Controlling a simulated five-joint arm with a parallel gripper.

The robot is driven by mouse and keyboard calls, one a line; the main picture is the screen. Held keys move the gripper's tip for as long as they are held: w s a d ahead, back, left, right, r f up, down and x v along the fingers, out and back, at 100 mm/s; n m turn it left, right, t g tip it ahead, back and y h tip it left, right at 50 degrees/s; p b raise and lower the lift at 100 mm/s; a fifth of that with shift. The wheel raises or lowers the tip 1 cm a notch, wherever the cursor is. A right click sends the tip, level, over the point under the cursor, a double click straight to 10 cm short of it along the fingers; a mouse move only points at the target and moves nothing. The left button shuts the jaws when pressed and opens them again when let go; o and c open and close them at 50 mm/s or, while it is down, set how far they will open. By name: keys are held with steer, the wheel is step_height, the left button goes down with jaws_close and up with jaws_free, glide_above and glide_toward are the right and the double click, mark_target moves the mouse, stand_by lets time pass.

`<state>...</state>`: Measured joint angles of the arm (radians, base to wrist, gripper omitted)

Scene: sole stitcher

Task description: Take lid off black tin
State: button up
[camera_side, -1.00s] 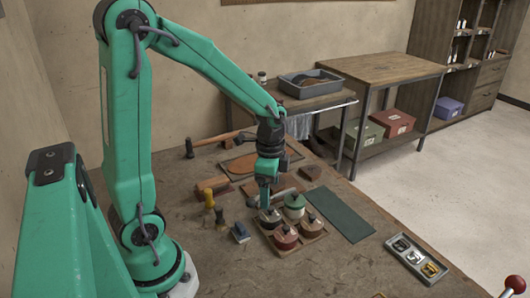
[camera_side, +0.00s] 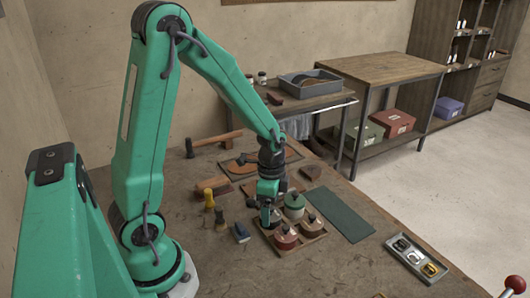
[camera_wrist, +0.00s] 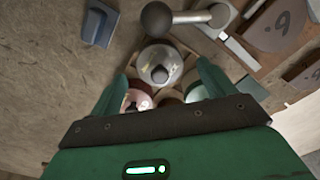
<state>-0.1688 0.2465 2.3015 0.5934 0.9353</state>
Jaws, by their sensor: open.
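The black tin (camera_side: 268,221) stands in the back-left place of a small wooden tray (camera_side: 293,249). In the side view my gripper (camera_side: 269,208) is lowered over it and hides much of it. In the wrist view the tin's round greyish lid (camera_wrist: 150,56) with a dark knob (camera_wrist: 160,74) lies between and just beyond my two green fingers. The fingers are apart, with nothing gripped. I cannot tell whether a finger touches the lid. The lid appears seated on the tin.
A green tin (camera_side: 294,203), a red tin (camera_side: 284,238) and a brown tin (camera_side: 311,226) share the tray. A green mat (camera_side: 338,214) lies right. A hammer (camera_side: 215,141) lies behind.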

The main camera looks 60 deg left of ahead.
steer(key=shift+f, duration=0.4)
steer(key=shift+c, duration=0.2)
steer(key=c, duration=1)
